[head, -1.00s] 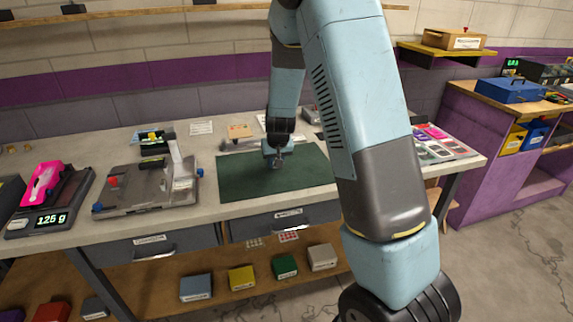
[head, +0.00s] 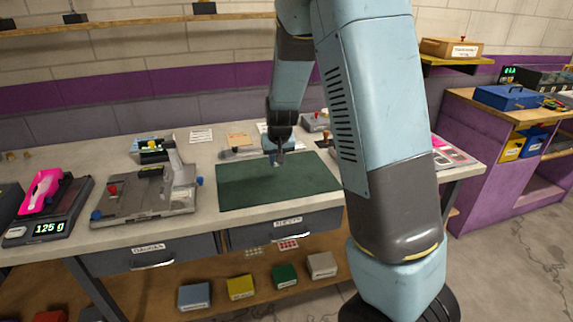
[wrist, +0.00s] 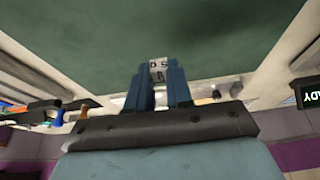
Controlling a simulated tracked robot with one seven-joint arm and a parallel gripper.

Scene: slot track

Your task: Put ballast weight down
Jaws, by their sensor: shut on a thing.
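My gripper (wrist: 158,88) is shut on a small pale metal block with dark markings, which I take to be the ballast weight (wrist: 158,66). The weight sits between the blue fingertips in the wrist view. In the head view my gripper (head: 277,160) hangs over the far part of the dark green mat (head: 265,190). The weight is too small to make out clearly there. The green mat (wrist: 80,40) fills much of the wrist view beyond the fingertips. I cannot tell whether the weight touches the mat.
A scale (head: 47,228) reading 125 g holds a pink object (head: 42,190) at the left. A grey fixture (head: 145,197) with red and blue knobs stands left of the mat. Small items line the bench behind the mat. The mat's front area is clear.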

